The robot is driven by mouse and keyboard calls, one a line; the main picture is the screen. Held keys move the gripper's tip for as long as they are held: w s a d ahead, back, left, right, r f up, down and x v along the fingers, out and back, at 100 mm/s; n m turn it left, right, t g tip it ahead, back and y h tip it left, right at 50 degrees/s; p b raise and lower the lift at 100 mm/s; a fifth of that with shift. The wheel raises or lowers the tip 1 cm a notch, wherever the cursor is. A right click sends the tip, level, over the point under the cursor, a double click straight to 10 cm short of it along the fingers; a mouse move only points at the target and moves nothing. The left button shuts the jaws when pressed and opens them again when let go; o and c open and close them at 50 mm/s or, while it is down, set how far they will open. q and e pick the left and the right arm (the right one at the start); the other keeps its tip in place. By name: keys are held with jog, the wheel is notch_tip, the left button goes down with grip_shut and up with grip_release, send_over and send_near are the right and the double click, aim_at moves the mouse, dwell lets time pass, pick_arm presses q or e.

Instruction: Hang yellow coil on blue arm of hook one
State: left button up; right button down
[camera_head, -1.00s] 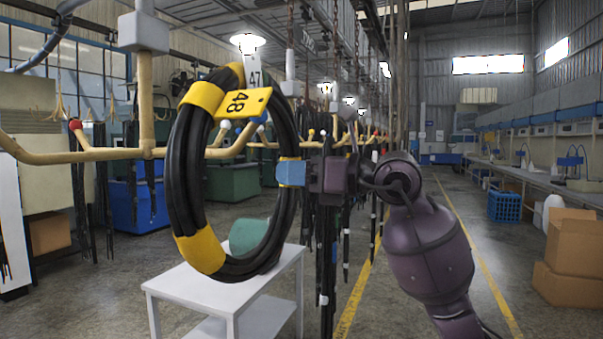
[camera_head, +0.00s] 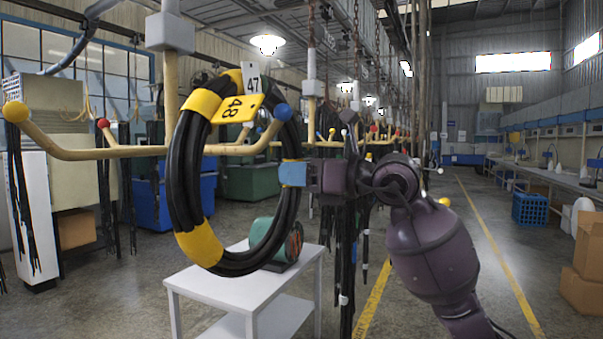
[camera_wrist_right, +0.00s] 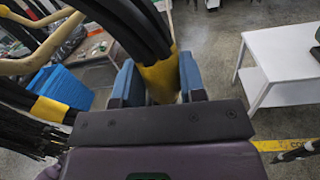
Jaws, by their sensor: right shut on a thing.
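The coil (camera_head: 186,165) is a ring of black hose with yellow bands and a yellow tag marked 48. My right gripper (camera_head: 292,173) is shut on its right side, at a yellow band that also shows between the blue fingers in the right wrist view (camera_wrist_right: 160,82). The coil hangs upright in the air. The near hook (camera_head: 110,153) has cream arms; its blue-tipped arm (camera_head: 262,139) crosses the coil's opening in the picture. The blue ball (camera_head: 283,112) shows over the coil's upper right strand. I cannot tell whether the arm passes through the ring. My left gripper is not in view.
The hook's yellow ball (camera_head: 15,111) and red ball (camera_head: 102,123) are at the left. A white tag marked 47 (camera_head: 252,80) shows behind the coil. Black hoses hang just behind my gripper. The right aisle is clear.

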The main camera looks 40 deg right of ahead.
aim_at(287, 190)
jog(key=shift+w+a+f+b, duration=0.2)
jog(key=shift+w+f+b, duration=0.3)
jog(key=shift+f, duration=0.25)
jog(key=shift+w+a+f+b, duration=0.2)
jog(key=shift+w+f+b, duration=0.25)
jog(key=shift+f, duration=0.3)
jog(key=shift+w+f+b, duration=0.15)
jog(key=shift+f+b, duration=0.55)
jog(key=shift+f, duration=0.25)
jog(key=shift+a+f, duration=0.1)
jog(key=shift+f, duration=0.1)
jog(key=c, duration=0.8)
grip_release()
jog(key=shift+o, duration=0.9)
jog(key=shift+w+f, duration=0.1)
jog(key=shift+f, duration=0.05)
